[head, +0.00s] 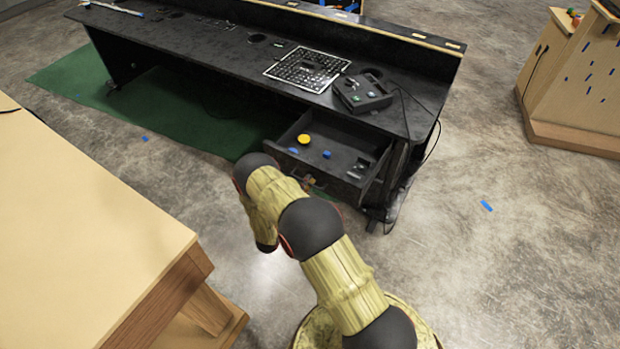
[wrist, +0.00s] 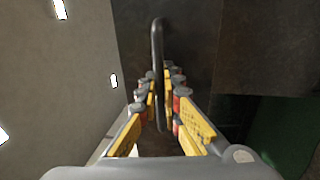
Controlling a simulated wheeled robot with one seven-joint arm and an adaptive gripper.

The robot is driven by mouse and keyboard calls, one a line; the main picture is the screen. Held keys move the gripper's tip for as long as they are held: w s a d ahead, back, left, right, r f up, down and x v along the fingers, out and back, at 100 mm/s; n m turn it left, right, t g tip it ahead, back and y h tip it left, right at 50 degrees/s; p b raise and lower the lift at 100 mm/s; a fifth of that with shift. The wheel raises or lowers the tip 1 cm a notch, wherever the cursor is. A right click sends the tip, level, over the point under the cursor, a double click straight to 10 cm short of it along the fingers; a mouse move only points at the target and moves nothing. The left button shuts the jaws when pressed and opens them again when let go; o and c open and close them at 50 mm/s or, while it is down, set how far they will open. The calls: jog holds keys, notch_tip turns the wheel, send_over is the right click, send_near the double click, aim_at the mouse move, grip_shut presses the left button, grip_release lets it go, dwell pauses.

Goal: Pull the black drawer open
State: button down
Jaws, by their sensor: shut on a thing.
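The black drawer (head: 343,150) under the right end of the black console stands pulled out, with its inside showing in the head view. A yellow round thing (head: 304,139) and small blue things (head: 326,154) lie in it. In the wrist view, the dark drawer front (wrist: 205,40) carries a thin dark bar handle (wrist: 157,45). My gripper (wrist: 162,88) is shut on the handle, with its yellow finger pads on either side of it. In the head view my gripper (head: 312,183) is at the drawer's front, partly hidden by my arm.
The black console (head: 210,50) bears a checkered board (head: 308,69) and a black device (head: 362,92). A wooden table (head: 80,220) stands at the left, close to my arm. A wooden cabinet (head: 575,80) is at the far right. The concrete floor (head: 520,260) at the right is mostly free.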

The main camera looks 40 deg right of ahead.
dwell(0.3)
jog(key=c, duration=2.2)
grip_release()
jog(key=shift+c, duration=0.2)
jog(key=shift+a, duration=0.1)
jog(key=v, duration=1.2)
